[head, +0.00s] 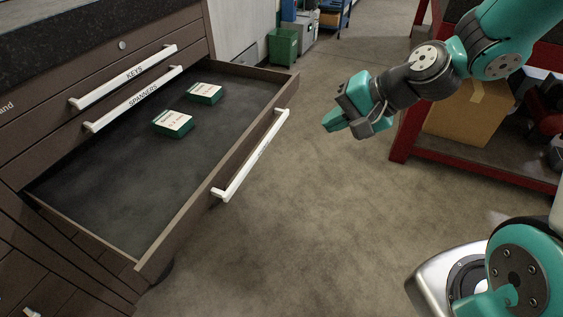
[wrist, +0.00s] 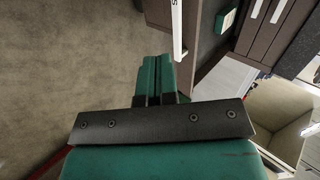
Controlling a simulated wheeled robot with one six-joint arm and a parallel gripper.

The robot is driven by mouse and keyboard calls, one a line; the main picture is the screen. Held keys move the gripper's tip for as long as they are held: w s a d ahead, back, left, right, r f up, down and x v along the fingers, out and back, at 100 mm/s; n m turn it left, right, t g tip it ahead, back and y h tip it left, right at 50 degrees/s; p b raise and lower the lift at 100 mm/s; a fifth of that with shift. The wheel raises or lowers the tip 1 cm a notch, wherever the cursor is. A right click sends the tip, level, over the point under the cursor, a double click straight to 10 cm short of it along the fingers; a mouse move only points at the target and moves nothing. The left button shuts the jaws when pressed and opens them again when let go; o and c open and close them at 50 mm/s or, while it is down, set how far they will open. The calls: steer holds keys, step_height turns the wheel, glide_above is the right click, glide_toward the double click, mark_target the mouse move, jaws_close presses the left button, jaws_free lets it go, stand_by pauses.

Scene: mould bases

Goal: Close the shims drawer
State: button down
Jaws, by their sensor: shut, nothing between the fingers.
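The open drawer (head: 205,225) is pulled far out from the brown cabinet, and its label cannot be read from here. Its white bar handle (head: 250,158) runs along the front panel; part of it also shows at the top of the wrist view (wrist: 177,30). Two green-and-white boxes, one nearer (head: 172,123) and one farther (head: 205,93), lie on the dark drawer floor. My gripper (head: 331,127) is shut and empty, held in the air to the right of the drawer front, apart from the handle. Its closed fingers (wrist: 157,80) show in the wrist view.
Closed drawers labelled KEYS (head: 125,75) and SPANNERS (head: 135,98) are above the open one. A red-framed bench (head: 470,178) with a cardboard box (head: 465,112) stands at right. A green bin (head: 283,46) stands at the back. The floor (head: 300,240) before the drawer is clear.

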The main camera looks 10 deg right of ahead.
steer(key=w+a+f+m+b, duration=0.1)
steer(key=w+a+f+b, duration=0.1)
steer(key=w+a+f, duration=0.5)
steer(key=shift+w+a+f+t, duration=0.35)
steer(key=shift+a+f, duration=0.2)
steer(key=shift+f, duration=0.35)
